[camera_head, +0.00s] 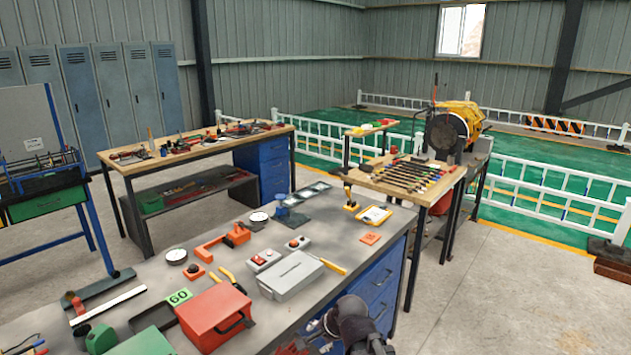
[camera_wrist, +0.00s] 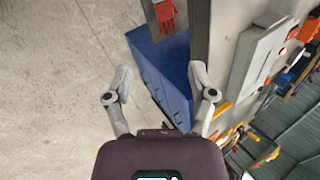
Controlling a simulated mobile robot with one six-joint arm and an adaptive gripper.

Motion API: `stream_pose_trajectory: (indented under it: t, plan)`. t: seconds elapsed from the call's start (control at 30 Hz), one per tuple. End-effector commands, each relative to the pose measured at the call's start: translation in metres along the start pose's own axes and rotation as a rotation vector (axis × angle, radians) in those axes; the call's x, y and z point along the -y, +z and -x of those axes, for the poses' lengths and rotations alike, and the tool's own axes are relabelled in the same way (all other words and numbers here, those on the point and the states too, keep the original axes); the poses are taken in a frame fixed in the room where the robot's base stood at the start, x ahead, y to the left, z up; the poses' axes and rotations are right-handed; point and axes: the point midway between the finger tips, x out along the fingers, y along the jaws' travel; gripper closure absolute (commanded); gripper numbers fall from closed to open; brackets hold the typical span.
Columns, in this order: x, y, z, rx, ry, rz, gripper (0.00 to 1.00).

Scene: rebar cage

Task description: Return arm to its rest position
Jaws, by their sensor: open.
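My gripper (camera_wrist: 161,82) shows in the wrist view with its two grey fingers spread wide apart. Nothing is between the fingers. Beyond them lie the bare concrete floor and the blue drawer cabinet (camera_wrist: 165,68) of the workbench. In the head view, a dark part of my arm shows at the bottom, by the front edge of the grey workbench (camera_head: 330,235). My fingertips cannot be made out there.
A red toolbox (camera_head: 212,315) and a grey case (camera_head: 290,275) sit on the workbench among several small tools. A red glove (camera_wrist: 166,14) shows in the wrist view. A wooden tool table (camera_head: 440,190) stands behind. The floor (camera_head: 500,290) at right is clear.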

Motion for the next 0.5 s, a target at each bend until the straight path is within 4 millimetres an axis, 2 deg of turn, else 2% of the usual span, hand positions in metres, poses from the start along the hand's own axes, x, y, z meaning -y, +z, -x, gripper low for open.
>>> stream_pose_trajectory:
  t: [0.03,0.2,0.5]
  plan:
    - [-0.013,-0.008,0.002,-0.008,0.038,0.064,0.28]
    - [-0.051,-0.03,0.012,-0.008,0.175,0.296,0.28]
    - [-0.118,-0.063,0.037,0.079,0.41,0.66,0.28]
